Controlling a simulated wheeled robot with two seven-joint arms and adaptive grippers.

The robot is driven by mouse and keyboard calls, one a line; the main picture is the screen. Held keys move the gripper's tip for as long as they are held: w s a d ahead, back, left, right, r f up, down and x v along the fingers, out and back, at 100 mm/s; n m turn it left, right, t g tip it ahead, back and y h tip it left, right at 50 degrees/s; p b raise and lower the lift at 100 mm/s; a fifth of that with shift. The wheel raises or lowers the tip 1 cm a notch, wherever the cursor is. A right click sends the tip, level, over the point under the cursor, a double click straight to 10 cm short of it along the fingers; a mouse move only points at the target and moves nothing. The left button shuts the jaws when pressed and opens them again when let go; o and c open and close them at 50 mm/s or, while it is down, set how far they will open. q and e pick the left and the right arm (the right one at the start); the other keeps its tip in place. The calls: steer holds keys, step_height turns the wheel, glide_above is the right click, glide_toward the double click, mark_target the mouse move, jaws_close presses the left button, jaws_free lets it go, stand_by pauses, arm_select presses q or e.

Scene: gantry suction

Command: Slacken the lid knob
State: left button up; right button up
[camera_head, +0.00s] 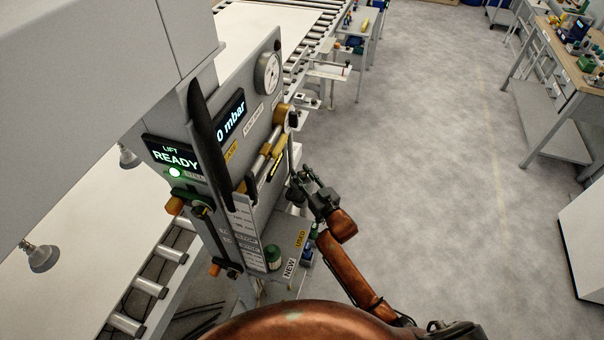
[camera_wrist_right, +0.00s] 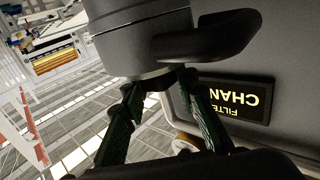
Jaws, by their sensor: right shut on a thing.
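My right gripper (camera_head: 308,183) reaches up to the right side of the upright control panel (camera_head: 262,108) in the head view. In the right wrist view its two dark green fingers (camera_wrist_right: 165,105) stand spread on either side of the small dark lid knob (camera_wrist_right: 170,77), at the end of a grey round housing (camera_wrist_right: 135,40). The gripper is shut on the knob, which its fingers largely hide. A black curved handle (camera_wrist_right: 215,38) sticks out beside the housing. In the head view I cannot make out the knob. My left gripper is not in view.
A filter sign (camera_wrist_right: 235,100) shows upside down in the wrist view. A small shelf labelled NEW and USED (camera_head: 290,268) sits below.

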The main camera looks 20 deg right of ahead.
steer(key=shift+d+n+g+y, duration=0.15)
steer(key=shift+n+g+y, duration=0.25)
steer(key=shift+n+y, duration=0.65)
steer(key=shift+w+n+g+y, duration=0.1)
steer(key=shift+n+g+y, duration=0.35)
steer(key=shift+y, duration=0.6)
steer(key=n+g+y+b, duration=0.2)
steer(key=y, duration=0.1)
steer(key=shift+f+b, duration=0.15)
steer(key=shift+b, duration=0.25)
steer(key=shift+n+g+y+b, duration=0.9)
steer(key=shift+g+b, duration=0.05)
steer(key=shift+b, duration=0.1)
steer(key=o, duration=1.2)
